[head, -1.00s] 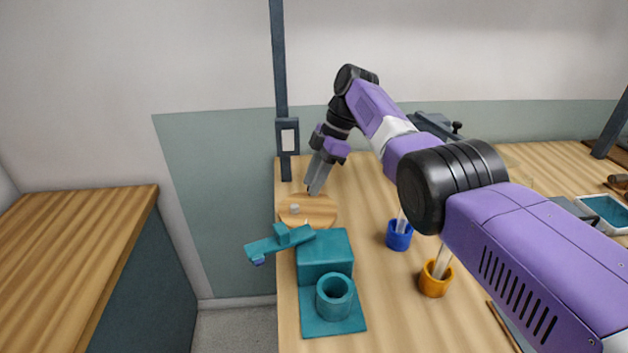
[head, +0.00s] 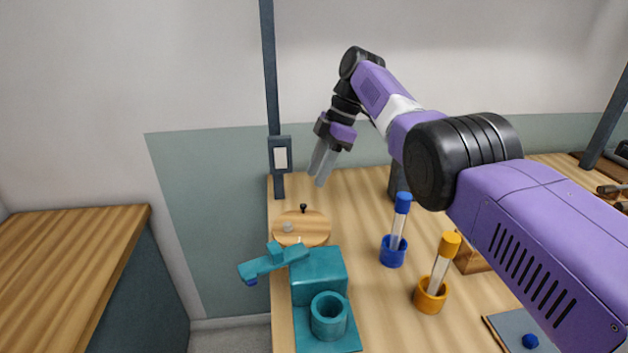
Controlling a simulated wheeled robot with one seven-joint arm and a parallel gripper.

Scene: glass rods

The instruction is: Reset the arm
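My gripper (head: 321,181) points down above the back left part of the wooden bench. Its two grey fingers show a small gap, with nothing between them. Below it lies a round wooden disc (head: 313,232) with a small black knob (head: 303,208) on top. The gripper is apart from the knob. My purple and black arm reaches in from the right, bent at a raised elbow.
A teal stand (head: 322,272) with a tube and a side arm is at the front left. A blue holder (head: 393,254) and an orange holder (head: 430,297) each carry a capped glass rod. A grey plate (head: 510,330) lies at the front right.

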